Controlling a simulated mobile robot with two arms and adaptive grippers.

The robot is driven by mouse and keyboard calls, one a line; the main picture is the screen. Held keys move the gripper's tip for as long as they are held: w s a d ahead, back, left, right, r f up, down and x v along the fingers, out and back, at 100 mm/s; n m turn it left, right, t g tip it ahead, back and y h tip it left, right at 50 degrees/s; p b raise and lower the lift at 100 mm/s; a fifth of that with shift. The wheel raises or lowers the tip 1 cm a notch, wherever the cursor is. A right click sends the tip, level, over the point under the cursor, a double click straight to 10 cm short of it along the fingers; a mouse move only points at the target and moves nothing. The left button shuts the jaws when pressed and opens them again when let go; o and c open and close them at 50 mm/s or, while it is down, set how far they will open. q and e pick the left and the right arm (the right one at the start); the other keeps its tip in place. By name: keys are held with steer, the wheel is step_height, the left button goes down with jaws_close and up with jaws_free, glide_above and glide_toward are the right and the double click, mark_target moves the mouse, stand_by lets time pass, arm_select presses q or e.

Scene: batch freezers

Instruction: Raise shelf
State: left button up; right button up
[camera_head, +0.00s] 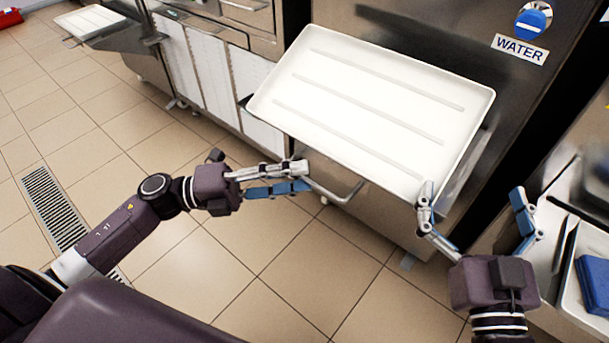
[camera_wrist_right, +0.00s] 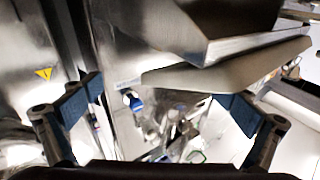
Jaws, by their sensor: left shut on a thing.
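The shelf (camera_head: 370,110), a white ribbed tray, sticks out from the front of the steel freezer marked WATER. A bent metal bar (camera_head: 338,194) shows below its near edge. My left gripper (camera_head: 306,176) is at the left end of this bar, just below the shelf's near edge, and is shut on it. My right gripper (camera_head: 473,192) is open and empty, with one finger close to the shelf's near right corner; I cannot tell if it touches. In the right wrist view, the shelf's underside (camera_wrist_right: 235,72) shows between and above the open fingers (camera_wrist_right: 163,92).
A second white shelf (camera_head: 90,22) stands out from another machine at the far left. A tray with a blue item (camera_head: 594,280) is at the right edge. A floor grate (camera_head: 52,208) lies on the left. Tiled floor in front is clear.

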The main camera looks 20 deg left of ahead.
arm_select(q)
steer(key=v, duration=0.5)
steer(key=shift+s+a, duration=0.15)
steer(key=shift+a, duration=0.25)
arm_select(e)
steer(key=f, duration=0.1)
steer(key=w+f, duration=0.1)
steer(key=f, duration=0.1)
steer(key=shift+d, duration=0.2)
step_height(320, 180, down, 2)
steer(key=shift+d+f+g, duration=0.1)
steer(key=shift+f+g, duration=0.1)
steer(key=shift+g, duration=0.5)
arm_select(q)
steer(key=v, duration=1.2)
arm_select(e)
steer(key=shift+r, duration=0.1)
